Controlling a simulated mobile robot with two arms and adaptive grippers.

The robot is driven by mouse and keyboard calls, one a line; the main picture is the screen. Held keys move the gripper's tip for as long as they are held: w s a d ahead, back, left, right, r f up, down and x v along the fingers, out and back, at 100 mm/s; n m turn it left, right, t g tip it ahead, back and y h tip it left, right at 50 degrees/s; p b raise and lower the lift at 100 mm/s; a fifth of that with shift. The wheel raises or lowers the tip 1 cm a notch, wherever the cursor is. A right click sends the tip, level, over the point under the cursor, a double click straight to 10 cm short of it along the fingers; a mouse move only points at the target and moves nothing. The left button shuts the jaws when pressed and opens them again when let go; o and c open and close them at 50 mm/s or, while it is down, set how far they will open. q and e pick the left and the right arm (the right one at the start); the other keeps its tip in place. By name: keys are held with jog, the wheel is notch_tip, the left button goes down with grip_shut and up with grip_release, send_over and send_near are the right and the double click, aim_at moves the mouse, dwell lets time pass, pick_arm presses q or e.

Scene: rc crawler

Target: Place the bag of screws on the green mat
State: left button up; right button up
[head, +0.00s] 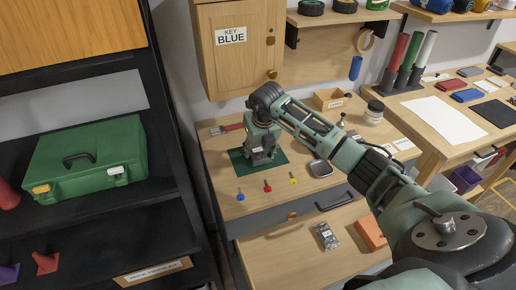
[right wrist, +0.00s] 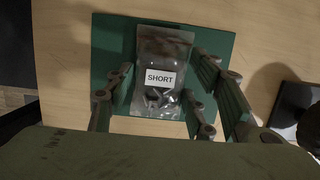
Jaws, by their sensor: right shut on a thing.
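A clear bag of screws (right wrist: 164,54) with a white label reading SHORT is between the fingers of my right gripper (right wrist: 160,98) in the right wrist view. My right gripper (head: 259,157) is shut on it and points down over the green mat (head: 279,158). The mat also shows behind the bag in the right wrist view (right wrist: 112,45). I cannot tell whether the bag touches the mat. In the head view the gripper hides most or all of this bag. My left gripper is not in view.
Another small bag (head: 326,236) lies in the open drawer (head: 285,250) below, beside an orange box (head: 370,233). Blue, red and yellow keys (head: 267,187) lie in front of the mat. A metal tin (head: 320,168) is to its right. A wooden cabinet (head: 237,60) hangs above.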

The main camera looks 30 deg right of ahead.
jog(key=o, duration=1.2)
jog(key=shift+c, duration=0.2)
jog(key=shift+r, duration=0.15)
jog(key=b+v, duration=0.1)
jog(key=v, duration=1.1)
